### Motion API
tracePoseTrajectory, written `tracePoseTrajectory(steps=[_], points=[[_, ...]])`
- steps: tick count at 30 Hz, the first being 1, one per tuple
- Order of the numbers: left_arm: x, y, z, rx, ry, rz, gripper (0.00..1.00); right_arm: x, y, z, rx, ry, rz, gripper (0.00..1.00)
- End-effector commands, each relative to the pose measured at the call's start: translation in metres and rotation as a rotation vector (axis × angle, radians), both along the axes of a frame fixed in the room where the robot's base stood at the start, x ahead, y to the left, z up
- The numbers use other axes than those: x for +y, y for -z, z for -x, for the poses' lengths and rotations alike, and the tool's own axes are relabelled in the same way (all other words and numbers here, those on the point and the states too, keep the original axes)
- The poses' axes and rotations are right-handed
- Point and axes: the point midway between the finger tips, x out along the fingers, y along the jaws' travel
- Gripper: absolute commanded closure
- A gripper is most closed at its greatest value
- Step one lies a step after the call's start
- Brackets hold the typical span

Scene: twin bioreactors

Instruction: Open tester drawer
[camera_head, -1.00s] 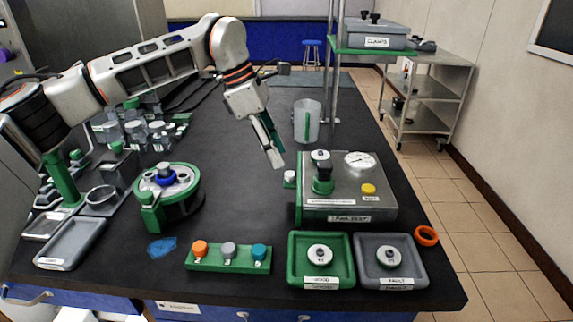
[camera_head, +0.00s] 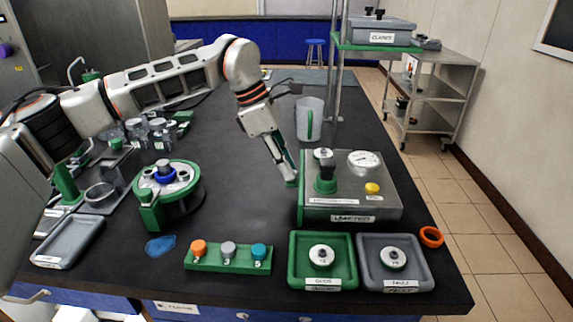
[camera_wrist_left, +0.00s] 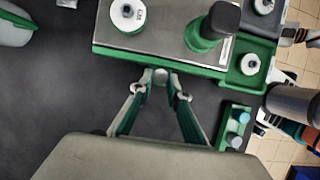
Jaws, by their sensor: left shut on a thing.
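The tester (camera_head: 350,212) is a metal box with a green base, labelled for leak test, on the dark bench. It carries a green clamp with a black knob (camera_head: 325,172), a dial (camera_head: 364,160) and a yellow button (camera_head: 372,188). My left gripper (camera_head: 291,182) is at the tester's left side. In the left wrist view its fingertips (camera_wrist_left: 160,78) close on a small pale drawer knob (camera_wrist_left: 160,74) on the tester's green-edged side. The fingers mostly hide the knob in the head view. No drawer gap shows. My right gripper is not in view.
A clear jug (camera_head: 310,120) stands behind the tester. A green tray (camera_head: 296,262) and a grey tray (camera_head: 372,279) lie in front, with an orange ring (camera_head: 431,237) nearby. A round green fixture (camera_head: 190,205) stands left. The bench between fixture and tester is clear.

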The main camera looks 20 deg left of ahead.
Motion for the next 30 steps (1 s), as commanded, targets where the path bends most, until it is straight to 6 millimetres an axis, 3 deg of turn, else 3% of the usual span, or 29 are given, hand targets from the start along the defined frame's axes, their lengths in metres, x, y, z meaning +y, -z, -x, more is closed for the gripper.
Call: tracePoseTrajectory(steps=[5, 8, 12, 18, 29, 30], points=[[0.021, -0.007, 0.006, -0.004, -0.005, -0.001, 1.00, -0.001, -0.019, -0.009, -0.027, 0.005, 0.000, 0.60], [0.046, -0.011, 0.013, -0.007, -0.007, -0.002, 1.00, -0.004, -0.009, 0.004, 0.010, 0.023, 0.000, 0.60], [0.080, -0.010, 0.023, -0.007, -0.007, -0.002, 1.00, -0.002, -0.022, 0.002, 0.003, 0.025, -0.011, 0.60], [0.110, -0.004, 0.032, -0.001, -0.003, 0.000, 1.00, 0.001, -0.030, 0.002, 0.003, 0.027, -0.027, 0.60], [0.115, 0.002, 0.034, 0.003, 0.002, 0.000, 1.00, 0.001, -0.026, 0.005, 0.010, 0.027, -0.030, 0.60], [0.115, 0.002, 0.034, 0.003, 0.001, 0.000, 0.81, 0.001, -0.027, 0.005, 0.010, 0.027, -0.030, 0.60]])
